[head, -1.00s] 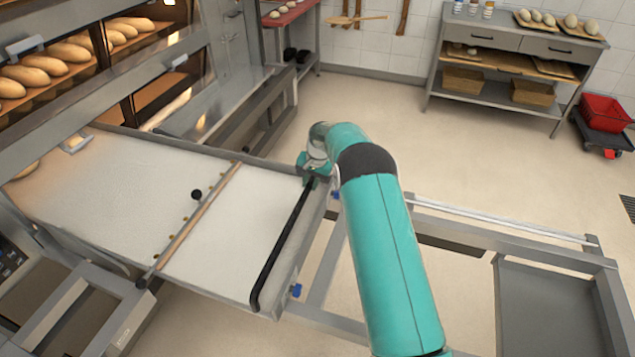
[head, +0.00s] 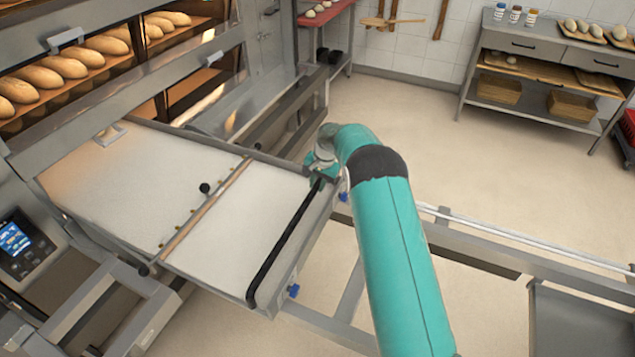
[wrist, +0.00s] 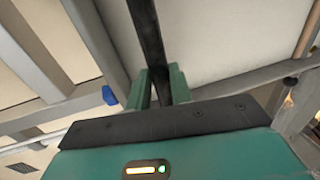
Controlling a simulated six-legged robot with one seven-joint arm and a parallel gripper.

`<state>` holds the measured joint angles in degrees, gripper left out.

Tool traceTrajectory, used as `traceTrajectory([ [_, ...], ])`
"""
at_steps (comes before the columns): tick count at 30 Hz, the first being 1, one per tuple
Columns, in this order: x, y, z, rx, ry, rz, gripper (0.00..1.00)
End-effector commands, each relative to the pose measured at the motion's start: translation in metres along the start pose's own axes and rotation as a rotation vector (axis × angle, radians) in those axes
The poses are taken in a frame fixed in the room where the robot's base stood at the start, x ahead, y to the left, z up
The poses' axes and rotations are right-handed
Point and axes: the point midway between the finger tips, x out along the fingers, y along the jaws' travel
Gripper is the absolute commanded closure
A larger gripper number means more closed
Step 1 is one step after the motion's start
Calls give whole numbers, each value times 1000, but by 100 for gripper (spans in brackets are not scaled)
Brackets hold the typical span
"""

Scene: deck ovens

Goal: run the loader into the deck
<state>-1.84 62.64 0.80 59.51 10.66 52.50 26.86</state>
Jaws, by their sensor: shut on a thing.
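The loader (head: 130,190) is a flat pale belt in a grey metal frame. Its far left end lies in the low opening of the oven deck (head: 75,125). A black bar (head: 285,240) runs across its near right end. My gripper (head: 318,182) is at the upper end of this bar, shut on it. In the wrist view, the two green fingers of my gripper (wrist: 161,84) sit on either side of the black bar (wrist: 148,35). The fingertips are partly hidden in the head view.
A wooden-edged crossbar (head: 205,212) with a black knob (head: 204,188) spans the belt. Loaves (head: 60,70) fill the deck above. A grey stand with rails (head: 500,255) extends right. A worktable (head: 545,75) stands at the back, with open floor before it.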

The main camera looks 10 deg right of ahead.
Motion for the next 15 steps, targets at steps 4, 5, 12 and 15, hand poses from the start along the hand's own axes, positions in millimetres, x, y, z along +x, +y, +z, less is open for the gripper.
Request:
traceTrajectory([
  [4, -2, -8, 0, -4, 8, -16, 100],
  [5, -2, -8, 0, -4, 8, -17, 100],
  [12, -2, -9, 0, -4, 6, -16, 57],
  [15, -1, -8, 0, -3, 5, -13, 57],
])
